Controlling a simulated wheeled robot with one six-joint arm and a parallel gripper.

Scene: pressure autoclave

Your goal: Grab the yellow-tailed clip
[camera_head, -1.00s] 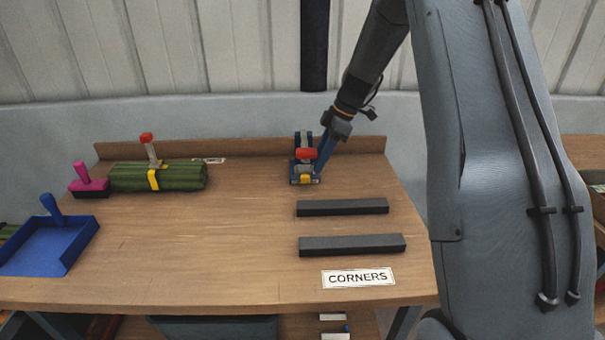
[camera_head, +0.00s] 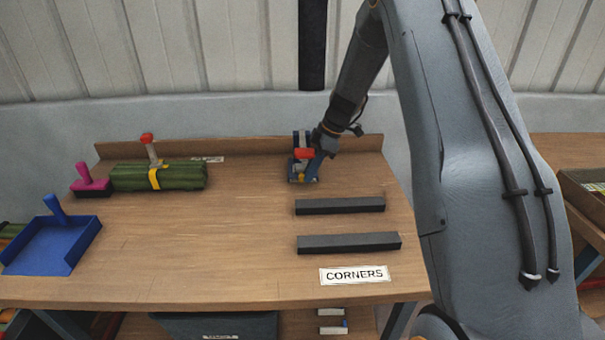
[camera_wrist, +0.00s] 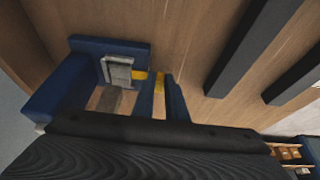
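The yellow-tailed clip (camera_head: 300,177) stands near the back of the wooden bench, a blue body with a red top and a yellow band low at its front. In the wrist view its blue body (camera_wrist: 105,47) and grey pad lie left of my fingers. My gripper (camera_wrist: 161,88) is open, fingers a small gap apart, pointing down at the tail. In the head view my gripper (camera_head: 317,165) covers the clip's right side. Whether a finger touches the tail cannot be told.
Two dark bars (camera_head: 340,205) (camera_head: 348,243) lie in front of the clip, above a CORNERS label (camera_head: 354,274). A green bundle (camera_head: 180,176), a pink-handled brush (camera_head: 92,186) and a blue dustpan (camera_head: 52,243) are at the left. The bench middle is clear.

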